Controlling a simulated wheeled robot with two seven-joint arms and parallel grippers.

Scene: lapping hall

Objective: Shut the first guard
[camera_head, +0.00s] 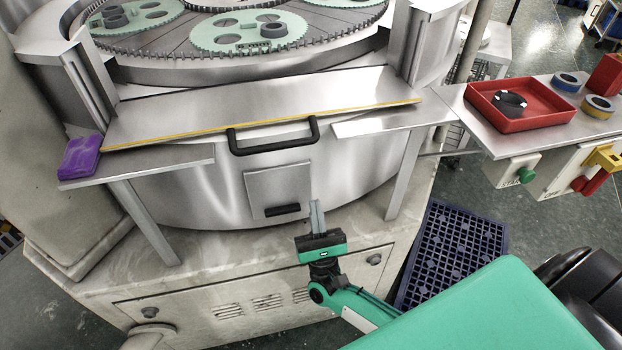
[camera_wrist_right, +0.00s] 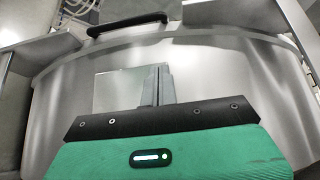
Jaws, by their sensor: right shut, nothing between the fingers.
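The guard (camera_head: 250,105) is a flat metal panel with a yellow front edge and a black bar handle (camera_head: 273,139). It lies tilted across the front of the lapping machine, between two upright metal posts. In the right wrist view the handle (camera_wrist_right: 127,22) is at the top, ahead of the fingers. My right gripper (camera_head: 317,218) is shut and empty, below the handle and in front of a small panel (camera_head: 279,189) on the machine's drum. Its fingers also show in the right wrist view (camera_wrist_right: 157,86), apart from the handle. My left gripper is not in view.
Geared discs lie on the round plate (camera_head: 160,62) behind the guard. A purple object (camera_head: 80,157) sits on the left ledge. At right, a side table (camera_head: 474,137) holds a red tray (camera_head: 512,123) and has buttons below. A blue grate (camera_head: 448,255) lies on the floor.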

